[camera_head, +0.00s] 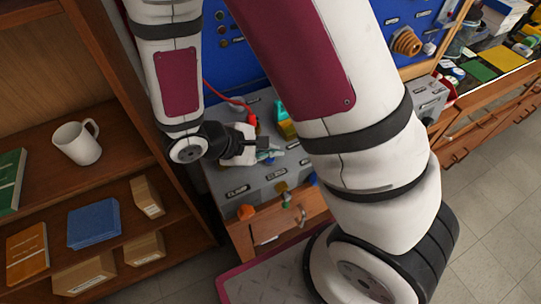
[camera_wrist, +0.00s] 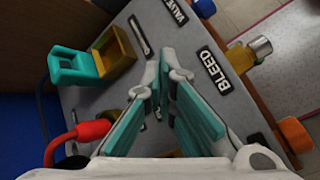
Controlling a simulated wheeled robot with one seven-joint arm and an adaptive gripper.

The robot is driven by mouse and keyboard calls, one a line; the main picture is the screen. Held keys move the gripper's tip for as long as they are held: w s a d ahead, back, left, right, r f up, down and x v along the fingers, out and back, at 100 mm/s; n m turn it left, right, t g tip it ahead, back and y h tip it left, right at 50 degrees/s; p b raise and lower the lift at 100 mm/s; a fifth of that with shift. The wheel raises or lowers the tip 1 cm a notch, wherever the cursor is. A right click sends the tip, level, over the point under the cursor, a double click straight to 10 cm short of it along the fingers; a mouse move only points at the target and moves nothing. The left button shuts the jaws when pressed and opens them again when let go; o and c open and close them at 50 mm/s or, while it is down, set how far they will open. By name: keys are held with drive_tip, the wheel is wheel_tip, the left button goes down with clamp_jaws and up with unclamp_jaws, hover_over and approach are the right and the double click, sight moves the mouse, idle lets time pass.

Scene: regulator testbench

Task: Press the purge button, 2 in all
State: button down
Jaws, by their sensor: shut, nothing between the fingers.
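My gripper (camera_head: 268,153) is over the grey top of the testbench (camera_head: 228,178) in the head view. Its teal-padded fingers (camera_wrist: 165,70) are shut with nothing between them, and point down at the panel in the wrist view. The BLEED label (camera_wrist: 212,70) lies right of the fingertips and the VALVE label (camera_wrist: 176,10) above them. I cannot make out a purge label or button; part of the panel is hidden behind the fingers and my wrist. I cannot tell whether the fingertips touch the panel.
A brass knob (camera_wrist: 241,58) and an orange knob (camera_wrist: 295,134) stick out at the bench's front edge. A teal and yellow fitting (camera_wrist: 112,52) and a red plug (camera_wrist: 90,131) stand on the panel. A shelf with a white mug (camera_head: 77,143) is at the left.

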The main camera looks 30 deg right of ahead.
sight(271, 160)
drive_tip(key=shift+r, duration=0.3)
drive_tip(key=shift+s+r+p, duration=0.1)
drive_tip(key=shift+r+p, duration=1)
drive_tip(key=shift+r, duration=0.65)
drive_tip(key=shift+r+p, duration=0.35)
drive_tip(key=shift+r, duration=0.45)
drive_tip(key=shift+r, duration=0.1)
drive_tip(key=s+r+m+t+y+b, duration=0.1)
drive_tip(key=s+r+m+y, duration=0.3)
drive_tip(key=r, duration=0.7)
drive_tip(key=s+r+m+t+y+b, duration=0.1)
drive_tip(key=s+r+m+t+y, duration=0.2)
drive_tip(key=r, duration=0.8)
drive_tip(key=s+m+y, duration=0.1)
drive_tip(key=m+y, duration=0.1)
drive_tip(key=m, duration=0.1)
drive_tip(key=shift+s+r+t, duration=0.15)
drive_tip(key=shift+s+t, duration=0.15)
